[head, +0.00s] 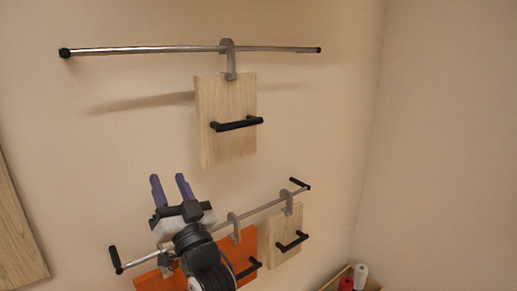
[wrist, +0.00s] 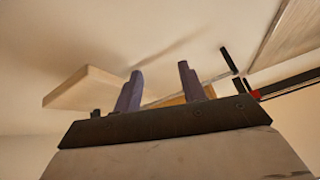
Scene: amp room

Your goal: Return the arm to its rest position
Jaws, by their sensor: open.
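My gripper (head: 172,190) is open and empty, its two purple fingers pointing up in the head view. It stands in front of the wall, over the left part of the lower rail, which my arm partly hides. In the wrist view the two fingers of my gripper (wrist: 158,88) are spread apart with nothing between them.
A light wood board (head: 226,95) with a black handle hangs from the upper rail (head: 140,50). An orange board (head: 150,281), partly behind my arm, and a smaller wood board (head: 284,240) hang from the lower rail (head: 262,207). A box (head: 337,280) stands lower right.

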